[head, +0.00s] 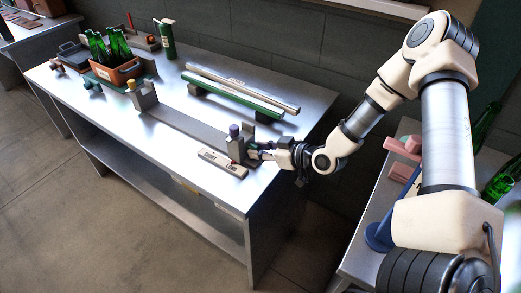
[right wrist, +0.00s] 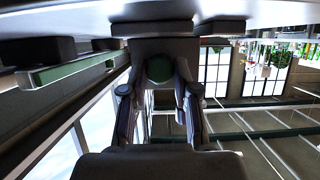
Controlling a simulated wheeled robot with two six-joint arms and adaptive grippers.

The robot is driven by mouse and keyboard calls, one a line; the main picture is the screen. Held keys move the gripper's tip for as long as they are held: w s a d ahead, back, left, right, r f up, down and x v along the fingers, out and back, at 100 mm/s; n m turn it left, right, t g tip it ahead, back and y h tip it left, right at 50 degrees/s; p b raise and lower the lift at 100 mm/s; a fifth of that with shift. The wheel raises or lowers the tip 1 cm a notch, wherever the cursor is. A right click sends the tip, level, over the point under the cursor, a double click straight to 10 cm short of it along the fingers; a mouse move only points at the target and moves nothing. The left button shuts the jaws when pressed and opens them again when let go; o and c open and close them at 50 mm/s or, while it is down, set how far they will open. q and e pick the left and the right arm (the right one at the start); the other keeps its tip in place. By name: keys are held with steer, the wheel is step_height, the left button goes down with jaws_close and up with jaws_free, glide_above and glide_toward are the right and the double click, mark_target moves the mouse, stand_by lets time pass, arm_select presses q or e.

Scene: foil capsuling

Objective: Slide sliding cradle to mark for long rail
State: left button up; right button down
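A grey cradle block with a blue-purple knob (head: 234,130) stands at the near right end of a dark grey rail (head: 190,125). Another grey block with a yellow knob (head: 145,100) stands toward the rail's far left end. My right gripper (head: 256,151) is at the right side of the blue-knobbed block. In the right wrist view the fingers stand apart, on either side of a dark grey block with a green disc (right wrist: 160,68); firm contact cannot be told. A pale label plate (head: 222,163) with a red mark lies beside the rail. My left gripper is not in view.
A silver bar and a green bar (head: 235,98) lie on supports behind the rail. An orange crate (head: 114,74) of green bottles and a green bottle (head: 167,42) stand farther back. A side table with pink parts (head: 403,147) is at the right. The front edge is mostly clear.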

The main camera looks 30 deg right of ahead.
steer(key=shift+s+r+p, duration=0.15)
steer(key=shift+s+p, duration=0.05)
steer(key=shift+p, duration=0.2)
steer(key=shift+s+d, duration=0.1)
steer(key=c, duration=0.9)
jaws_free()
steer(key=shift+o, duration=0.2)
step_height(320, 180, up, 10)
